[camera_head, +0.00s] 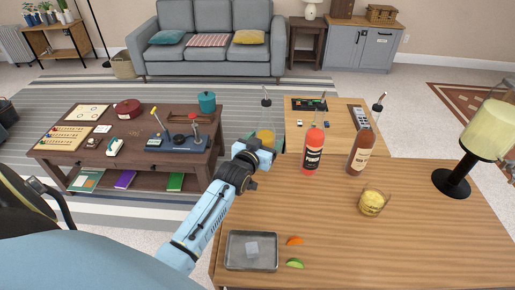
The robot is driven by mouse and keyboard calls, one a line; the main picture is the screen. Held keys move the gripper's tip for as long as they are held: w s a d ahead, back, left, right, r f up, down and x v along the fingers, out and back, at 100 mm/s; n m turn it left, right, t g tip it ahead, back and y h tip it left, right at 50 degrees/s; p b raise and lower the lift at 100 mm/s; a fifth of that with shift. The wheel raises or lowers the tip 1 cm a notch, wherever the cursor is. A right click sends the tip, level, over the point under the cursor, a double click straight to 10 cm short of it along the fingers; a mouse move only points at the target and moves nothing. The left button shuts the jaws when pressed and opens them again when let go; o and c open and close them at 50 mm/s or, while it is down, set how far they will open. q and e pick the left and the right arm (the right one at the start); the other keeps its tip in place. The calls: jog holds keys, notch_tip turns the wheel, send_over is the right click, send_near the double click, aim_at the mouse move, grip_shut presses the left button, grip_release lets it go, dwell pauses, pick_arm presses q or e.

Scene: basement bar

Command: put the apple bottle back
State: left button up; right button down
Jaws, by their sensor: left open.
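A clear bottle with amber contents (266,136) and a dark pour spout stands at the table's left edge, partly hidden by my left gripper. My left gripper (264,147) is open, right at this bottle; I cannot tell whether its fingers are around it. A red bottle (313,152) with a dark label and a brown bottle (360,152) with a pale label stand upright to the right. I cannot tell from the labels which is the apple bottle. My right gripper is not in view.
A metal tray (235,262) with a pale block, an orange slice (295,241) and a green slice (295,263) are near the front. The table's middle is clear.

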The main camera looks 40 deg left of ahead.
pick_arm(q)
jog(key=p+v, duration=0.1)
jog(key=v, duration=1)
jog(key=shift+s, duration=0.35)
